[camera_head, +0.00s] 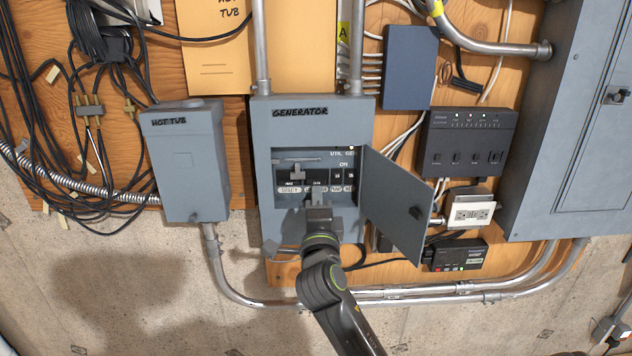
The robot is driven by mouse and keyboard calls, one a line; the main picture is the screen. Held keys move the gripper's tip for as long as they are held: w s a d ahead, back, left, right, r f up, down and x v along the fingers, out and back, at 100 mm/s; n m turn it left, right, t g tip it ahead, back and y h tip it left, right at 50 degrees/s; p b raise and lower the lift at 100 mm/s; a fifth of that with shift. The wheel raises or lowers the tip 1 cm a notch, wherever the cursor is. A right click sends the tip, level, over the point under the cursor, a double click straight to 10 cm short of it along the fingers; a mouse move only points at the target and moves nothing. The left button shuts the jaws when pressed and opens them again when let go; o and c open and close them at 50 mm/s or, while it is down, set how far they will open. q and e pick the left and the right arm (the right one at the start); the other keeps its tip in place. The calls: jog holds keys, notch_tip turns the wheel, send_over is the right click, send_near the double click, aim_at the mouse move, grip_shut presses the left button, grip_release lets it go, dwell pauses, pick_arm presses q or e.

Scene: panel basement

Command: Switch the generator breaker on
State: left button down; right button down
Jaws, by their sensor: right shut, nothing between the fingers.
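The grey generator box (263,200), labelled GENERATOR, is fixed to the wall in the middle of the view. Its small door (392,200) stands open, swung out to the right. Inside is the breaker panel (345,170) with UTIL and GEN lettering, an ON mark and a row of labels below. A breaker handle with a metal bar (297,168) shows at the left of the panel. My right gripper (318,190) is shut and empty at the lower middle of the opening, in front of the breakers. It hides part of them, and contact cannot be told. My left gripper is not in view.
A grey HOT TUB box (186,165) hangs to the left, with black cables beyond it. Right of the open door are a black device (467,142), an outlet (470,212) and a large grey panel (570,130). Conduits (400,294) run below.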

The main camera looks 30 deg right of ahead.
jog(key=shift+r+p, duration=0.45)
jog(key=shift+r, duration=0.4)
dwell(0.6)
jog(key=shift+f, duration=0.2)
jog(key=shift+f+b, duration=0.15)
jog(key=shift+b, duration=0.45)
jog(key=r+b+v, duration=0.1)
jog(key=v, duration=0.5)
jog(key=shift+s+a+r, duration=0.2)
jog(key=shift+s+a, duration=0.1)
jog(key=shift+s, duration=0.25)
dwell(0.5)
